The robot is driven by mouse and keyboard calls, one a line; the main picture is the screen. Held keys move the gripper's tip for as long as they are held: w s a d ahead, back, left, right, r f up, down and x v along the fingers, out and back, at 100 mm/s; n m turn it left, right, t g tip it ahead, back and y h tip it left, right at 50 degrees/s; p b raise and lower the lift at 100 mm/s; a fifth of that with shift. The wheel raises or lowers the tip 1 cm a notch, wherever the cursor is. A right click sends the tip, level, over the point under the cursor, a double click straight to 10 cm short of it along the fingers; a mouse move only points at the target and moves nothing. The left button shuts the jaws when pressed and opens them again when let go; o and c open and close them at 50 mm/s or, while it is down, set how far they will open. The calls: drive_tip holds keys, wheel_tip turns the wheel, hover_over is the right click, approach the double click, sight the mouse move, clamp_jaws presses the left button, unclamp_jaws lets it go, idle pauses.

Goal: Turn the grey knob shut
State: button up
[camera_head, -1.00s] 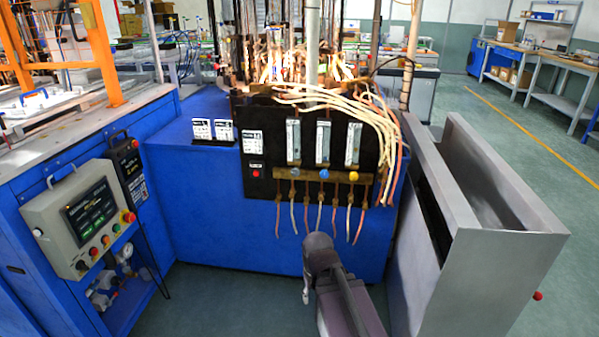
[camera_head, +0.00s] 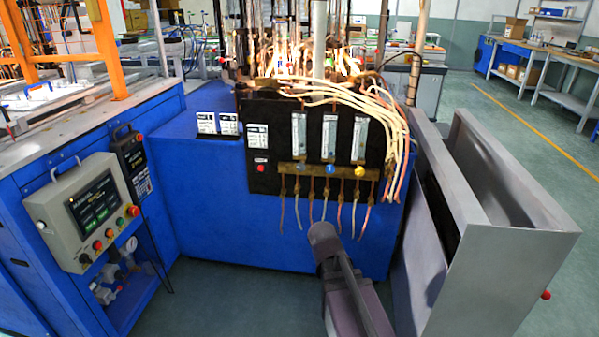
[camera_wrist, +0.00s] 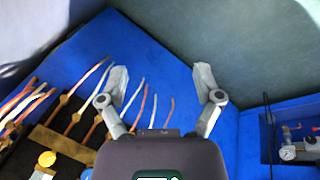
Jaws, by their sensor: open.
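The grey knob (camera_head: 301,168) is the left of three knobs on a brass bar (camera_head: 318,171) low on a black panel. The blue knob (camera_head: 331,169) and yellow knob (camera_head: 361,173) stand to its right. In the wrist view, the yellow knob (camera_wrist: 46,158) and part of the blue knob (camera_wrist: 86,173) show at the bottom left; I cannot make out the grey knob there. My gripper (camera_wrist: 162,80) is open and empty, its fingers wide apart before the blue housing, apart from the knobs. In the head view my arm hides the fingers.
Several thin hoses (camera_head: 340,210) hang below the bar. A grey metal chute (camera_head: 500,270) stands to the right of the blue housing (camera_head: 200,180). A control box (camera_head: 92,215) is at the left. Pale cables (camera_head: 395,130) droop beside the panel's right side.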

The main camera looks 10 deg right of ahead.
drive_tip(key=w+d+r+n+t+h+b, duration=0.2)
drive_tip(key=w+n+t+h, duration=0.15)
drive_tip(key=w+n, duration=0.4)
drive_tip(key=n+t+y+b, duration=0.1)
drive_tip(key=n+t+b, duration=0.2)
drive_tip(key=n+t, duration=1.3)
approach(301, 168)
drive_tip(key=s+a+r+n+g, duration=0.2)
drive_tip(key=s+r+n+g, duration=0.2)
drive_tip(key=n+g, duration=0.1)
drive_tip(key=shift+s+a+f, duration=0.1)
drive_tip(key=shift+s+a, duration=0.05)
drive_tip(key=shift+s, duration=0.05)
drive_tip(key=shift+w, duration=0.1)
drive_tip(key=x, duration=1.3)
drive_tip(key=shift+w, duration=0.35)
drive_tip(key=c, duration=1.1)
